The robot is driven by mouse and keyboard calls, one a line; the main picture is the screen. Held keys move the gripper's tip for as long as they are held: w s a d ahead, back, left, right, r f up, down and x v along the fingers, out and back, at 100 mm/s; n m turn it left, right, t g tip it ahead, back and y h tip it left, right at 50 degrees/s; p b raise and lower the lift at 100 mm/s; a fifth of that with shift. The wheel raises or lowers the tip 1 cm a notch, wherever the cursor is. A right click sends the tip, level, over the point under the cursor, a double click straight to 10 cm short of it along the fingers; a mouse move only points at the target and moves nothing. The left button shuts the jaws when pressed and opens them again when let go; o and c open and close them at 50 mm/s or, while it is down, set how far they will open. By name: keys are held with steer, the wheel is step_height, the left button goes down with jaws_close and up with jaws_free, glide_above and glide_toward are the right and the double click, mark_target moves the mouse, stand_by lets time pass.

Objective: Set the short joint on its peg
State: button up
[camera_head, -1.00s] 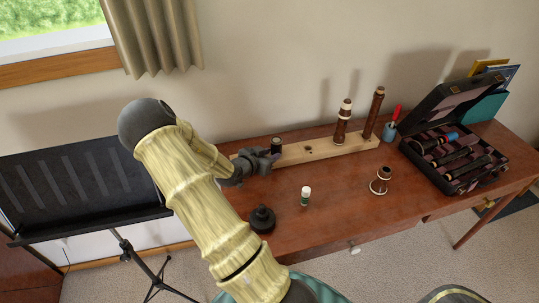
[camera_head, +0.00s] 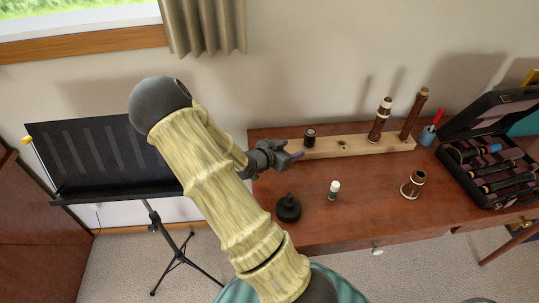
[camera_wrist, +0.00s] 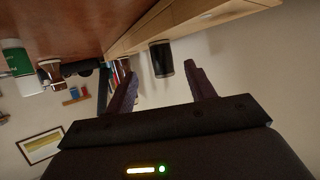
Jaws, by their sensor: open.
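A short dark cylindrical piece, which looks like the short joint (camera_head: 310,137), stands upright at the left end of the pale wooden board (camera_head: 365,147). Any peg inside it is hidden. In the wrist view, which is upside down, the short joint (camera_wrist: 161,58) appears beyond my fingertips against the board (camera_wrist: 190,22). My gripper (camera_head: 294,157) is just left of and in front of it. In the wrist view my gripper (camera_wrist: 160,78) is open, with nothing between its fingers.
Two tall brown joints (camera_head: 380,120) (camera_head: 413,113) stand at the board's right, with a small dark round spot (camera_head: 342,145) left of them. On the table are a black round object (camera_head: 288,208), a green-white tube (camera_head: 334,190), a flared brown piece (camera_head: 411,185) and an open case (camera_head: 490,165).

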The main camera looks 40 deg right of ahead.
steer(key=p+v, duration=0.1)
steer(key=v, duration=0.9)
steer(key=shift+a, duration=0.2)
stand_by(0.3)
